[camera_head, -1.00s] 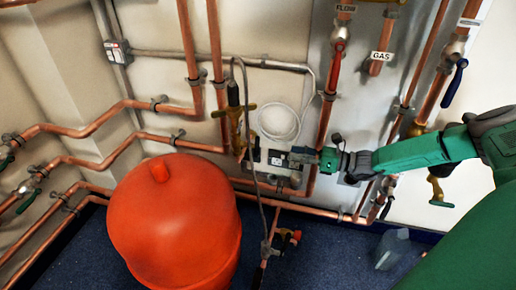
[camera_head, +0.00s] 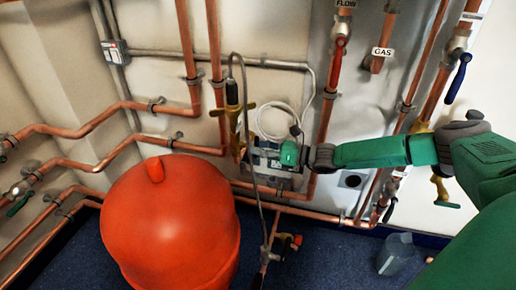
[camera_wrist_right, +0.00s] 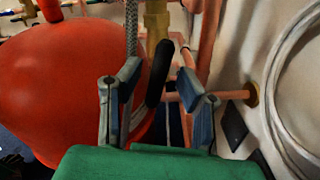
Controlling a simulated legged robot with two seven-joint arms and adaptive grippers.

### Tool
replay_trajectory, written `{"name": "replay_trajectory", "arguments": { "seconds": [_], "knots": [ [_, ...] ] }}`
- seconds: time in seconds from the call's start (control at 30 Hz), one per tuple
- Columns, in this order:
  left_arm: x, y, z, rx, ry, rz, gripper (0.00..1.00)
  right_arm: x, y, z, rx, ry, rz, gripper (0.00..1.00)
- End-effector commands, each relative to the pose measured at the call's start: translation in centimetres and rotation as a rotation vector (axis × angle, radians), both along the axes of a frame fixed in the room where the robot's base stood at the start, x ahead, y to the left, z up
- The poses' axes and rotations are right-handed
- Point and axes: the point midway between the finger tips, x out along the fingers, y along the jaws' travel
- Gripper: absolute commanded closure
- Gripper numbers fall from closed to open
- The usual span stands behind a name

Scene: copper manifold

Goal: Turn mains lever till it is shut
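A black lever handle (camera_wrist_right: 160,72) stands tilted beside a brass valve body (camera_wrist_right: 157,25) in the right wrist view; I take it for the mains lever. My right gripper (camera_wrist_right: 160,100) is open, with one finger on each side of the handle's line. I cannot tell whether the fingers touch it. In the head view the right gripper (camera_head: 268,155) is at the wall, just right of the brass fitting (camera_head: 238,112) on the pipe. Its fingers are small and partly hidden there, and the lever is not clear. My left gripper is not in view.
A large red vessel (camera_head: 170,225) stands at the lower left, close to the gripper. A grey hose (camera_head: 246,100) hangs in front of the brass fitting. A white coiled cable (camera_head: 284,118) and copper pipes (camera_head: 322,130) are on the wall. A clear container (camera_head: 396,254) stands on the floor.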

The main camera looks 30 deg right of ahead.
Motion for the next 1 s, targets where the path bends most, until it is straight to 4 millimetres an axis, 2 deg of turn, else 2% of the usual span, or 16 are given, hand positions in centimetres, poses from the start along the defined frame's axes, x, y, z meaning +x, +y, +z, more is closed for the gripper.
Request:
{"name": "replay_trajectory", "arguments": {
  "seconds": [0.03, 0.1, 0.57, 1.0],
  "knots": [
    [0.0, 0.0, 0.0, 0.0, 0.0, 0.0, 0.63, 0.0, 0.0, 0.0, 0.0, 0.0, 0.0, 0.78],
    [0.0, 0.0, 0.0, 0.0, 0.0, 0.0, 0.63, 0.0, 0.0, 0.0, 0.0, 0.0, 0.0, 1.0],
    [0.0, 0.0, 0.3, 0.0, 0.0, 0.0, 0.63, 0.1, -0.1, 0.1, 0.037, 0.032, -0.002, 1.0],
    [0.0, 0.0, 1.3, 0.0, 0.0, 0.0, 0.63, 0.2, -0.3, 0.1, 0.29, 0.247, -0.004, 1.0]
  ]
}}
